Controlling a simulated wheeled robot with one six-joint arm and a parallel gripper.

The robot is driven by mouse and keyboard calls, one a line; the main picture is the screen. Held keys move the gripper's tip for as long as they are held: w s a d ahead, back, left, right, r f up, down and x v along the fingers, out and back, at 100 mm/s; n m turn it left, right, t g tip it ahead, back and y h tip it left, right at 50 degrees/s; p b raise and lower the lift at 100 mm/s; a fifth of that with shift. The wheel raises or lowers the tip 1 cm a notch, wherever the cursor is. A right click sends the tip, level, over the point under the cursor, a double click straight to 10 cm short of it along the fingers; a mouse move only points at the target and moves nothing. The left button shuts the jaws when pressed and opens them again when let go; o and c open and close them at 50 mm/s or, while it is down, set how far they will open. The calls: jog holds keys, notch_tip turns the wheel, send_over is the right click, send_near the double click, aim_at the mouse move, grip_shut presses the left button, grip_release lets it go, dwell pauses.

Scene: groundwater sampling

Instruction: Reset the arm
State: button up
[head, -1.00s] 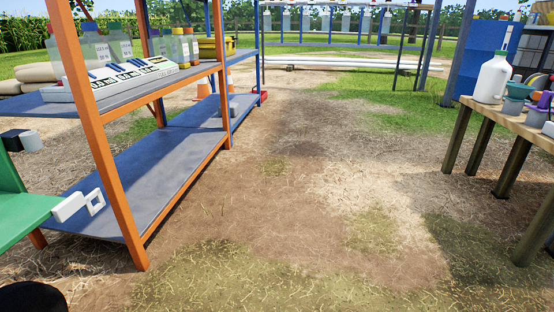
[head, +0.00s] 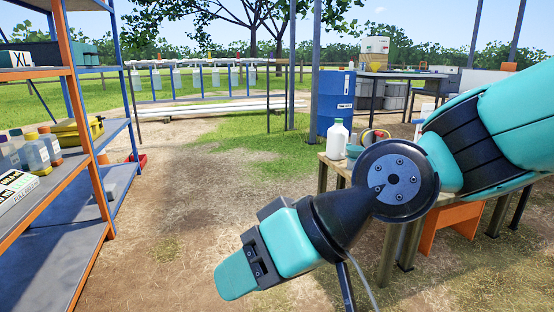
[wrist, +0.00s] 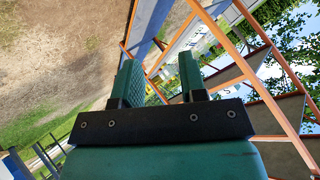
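My arm reaches in from the right of the head view, teal with black joints. My gripper (head: 236,280) is at the lower middle of that view, seen from the side, above the dirt ground. In the wrist view the two green fingers of my gripper (wrist: 160,62) stand apart with an empty gap between them. It touches nothing that I can see. The wrist picture is tilted, with the shelf rack (wrist: 262,90) beyond the fingers.
An orange and blue shelf rack (head: 76,130) with bottles and boxes stands at left. A wooden table (head: 335,166) with a white jug (head: 338,140) is partly behind my arm. A blue drum (head: 336,98) stands farther back. The dirt between rack and table is clear.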

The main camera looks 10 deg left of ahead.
jog(key=s+d+r+m+t+h+p, duration=0.1)
jog(key=s+d+r+m+h+p, duration=0.2)
jog(key=d, duration=0.8)
jog(key=s+d+r+m+h+p, duration=0.1)
jog(key=d+r+h+p, duration=0.25)
jog(key=d, duration=0.85)
notch_tip(320, 180, up, 36)
jog(key=p, duration=3.7)
jog(key=shift+s+r+y+p, duration=0.15)
jog(key=shift+s+y+p, duration=0.05)
jog(key=shift+y+p, duration=0.15)
jog(key=shift+a, duration=0.1)
jog(key=shift+a+n, duration=0.1)
jog(key=shift+n, duration=0.2)
